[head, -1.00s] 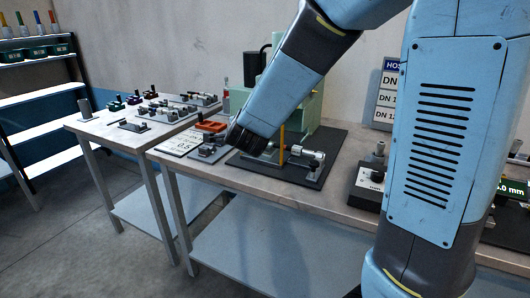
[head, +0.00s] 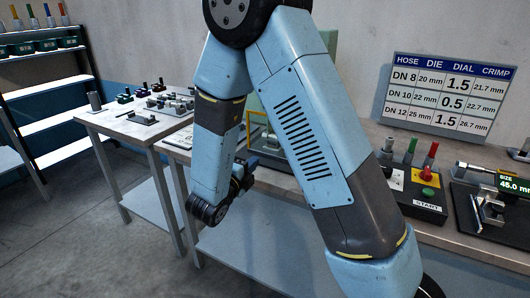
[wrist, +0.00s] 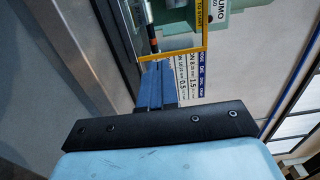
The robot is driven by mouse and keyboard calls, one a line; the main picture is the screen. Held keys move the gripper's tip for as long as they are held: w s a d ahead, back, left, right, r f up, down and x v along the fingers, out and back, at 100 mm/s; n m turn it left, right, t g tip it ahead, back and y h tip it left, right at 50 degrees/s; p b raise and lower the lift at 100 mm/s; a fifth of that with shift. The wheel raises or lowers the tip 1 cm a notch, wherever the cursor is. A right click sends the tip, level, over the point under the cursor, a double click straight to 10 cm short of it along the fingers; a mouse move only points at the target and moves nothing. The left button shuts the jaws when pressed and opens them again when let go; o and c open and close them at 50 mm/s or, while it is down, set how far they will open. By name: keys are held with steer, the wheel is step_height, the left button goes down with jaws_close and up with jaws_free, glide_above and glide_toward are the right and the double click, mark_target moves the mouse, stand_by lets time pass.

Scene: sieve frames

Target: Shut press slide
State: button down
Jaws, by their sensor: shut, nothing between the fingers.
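The press is a pale green machine on the table, mostly hidden behind my arm in the head view; part of its body shows in the wrist view (wrist: 180,15). Its slide appears as a yellow-edged frame (head: 248,125), also seen in the wrist view (wrist: 204,38) with a label ending "TO START". My gripper (head: 247,168) is low at the table's front side, before the press. In the wrist view its blue fingers (wrist: 157,72) are shut and empty, their tips close to the yellow frame's lower edge. I cannot tell whether they touch it.
A control box (head: 420,190) with a START label and coloured knobs stands right of my arm. A gauge with a display (head: 490,205) is beyond it. A hose chart (head: 450,97) is at the wall. A side table (head: 118,125) with small parts stands left. Open floor lies in front.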

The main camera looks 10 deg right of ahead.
mark_target(276, 141)
steer(key=x, duration=1.3)
steer(key=shift+w+d, duration=0.15)
steer(key=shift+w, duration=0.2)
steer(key=x, duration=1.7)
steer(key=shift+w, duration=0.15)
steer(key=shift+w+d+r, duration=0.1)
steer(key=shift+d+r, duration=0.05)
steer(key=shift+d, duration=0.1)
steer(key=shift+r, duration=0.1)
